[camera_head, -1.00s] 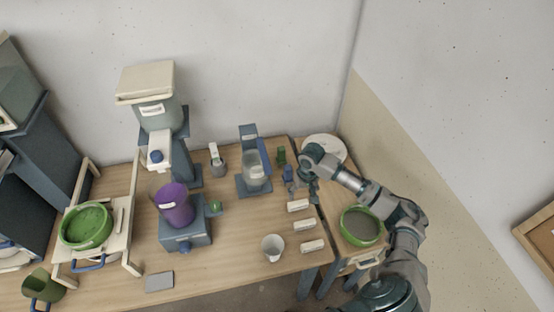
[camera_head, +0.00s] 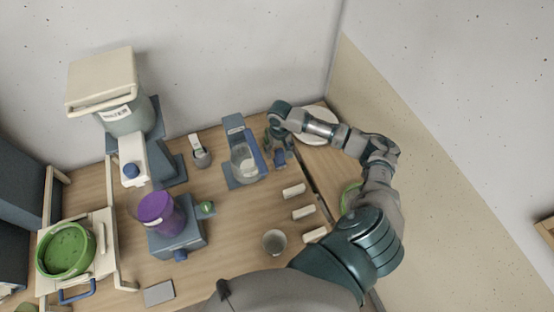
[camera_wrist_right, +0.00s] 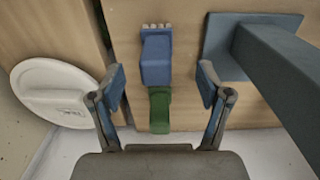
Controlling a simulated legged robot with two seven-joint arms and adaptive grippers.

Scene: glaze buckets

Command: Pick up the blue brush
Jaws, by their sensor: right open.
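The blue brush (camera_head: 280,158) lies near the back right of the wooden table in the head view. In the right wrist view the blue brush (camera_wrist_right: 156,60) has pale bristles at its top end. A green piece (camera_wrist_right: 159,110) sits at its near end. My right gripper (camera_wrist_right: 161,84) is open and empty, with one finger on each side of the brush in the picture. I cannot tell its height above it. In the head view my right gripper (camera_head: 278,139) partly covers this spot and hides the green piece. My left gripper is out of view.
A blue-grey stand with a clear container (camera_head: 244,160) stands left of the brush. A white round plate (camera_head: 318,127) lies to the right. A purple bucket (camera_head: 160,213) stands farther left.

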